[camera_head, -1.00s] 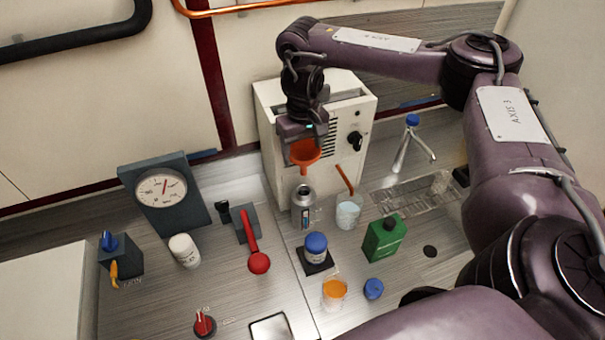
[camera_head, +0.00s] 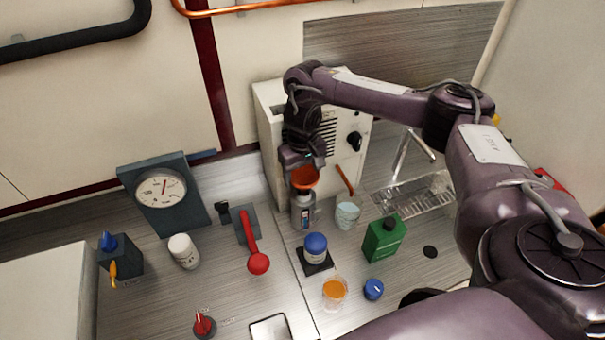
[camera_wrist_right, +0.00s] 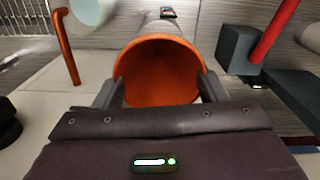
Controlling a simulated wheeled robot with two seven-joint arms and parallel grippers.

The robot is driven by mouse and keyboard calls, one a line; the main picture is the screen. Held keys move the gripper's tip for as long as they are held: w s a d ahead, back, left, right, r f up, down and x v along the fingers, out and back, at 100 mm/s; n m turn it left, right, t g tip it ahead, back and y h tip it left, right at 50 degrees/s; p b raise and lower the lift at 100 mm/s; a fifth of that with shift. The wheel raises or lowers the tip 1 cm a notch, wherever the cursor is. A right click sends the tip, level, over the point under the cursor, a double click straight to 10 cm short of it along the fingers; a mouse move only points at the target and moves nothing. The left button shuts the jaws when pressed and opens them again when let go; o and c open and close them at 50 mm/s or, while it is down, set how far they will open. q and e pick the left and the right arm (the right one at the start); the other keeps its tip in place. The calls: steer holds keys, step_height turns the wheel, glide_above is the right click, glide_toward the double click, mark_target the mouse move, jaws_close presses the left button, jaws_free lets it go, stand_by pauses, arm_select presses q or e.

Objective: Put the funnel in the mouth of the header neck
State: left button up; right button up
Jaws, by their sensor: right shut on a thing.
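The orange funnel (camera_head: 305,177) is held by my right gripper (camera_head: 302,166), whose two fingers close on its sides. In the right wrist view the wide cone of the funnel (camera_wrist_right: 160,70) sits between the fingers, its open top toward the camera. The grey metal header neck (camera_head: 303,211) stands upright on the bench right below the funnel in the head view. The funnel's spout is hidden, apparently at or inside the neck's mouth; I cannot tell how deep it is. My left gripper is not in view.
A glass beaker (camera_head: 347,212) with an orange-brown rod stands close right of the neck. A white heater box (camera_head: 270,115) is behind. A red-handled lever (camera_head: 257,262), a blue-capped jar (camera_head: 315,248) and a green bottle (camera_head: 384,239) stand nearby in front.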

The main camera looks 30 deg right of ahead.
steer(key=o, duration=1)
steer(key=shift+f, duration=0.1)
step_height(320, 180, up, 12)
steer(key=shift+r+p, duration=0.15)
steer(key=shift+p, duration=0.15)
steer(key=shift+s, duration=0.1)
stand_by(0.3)
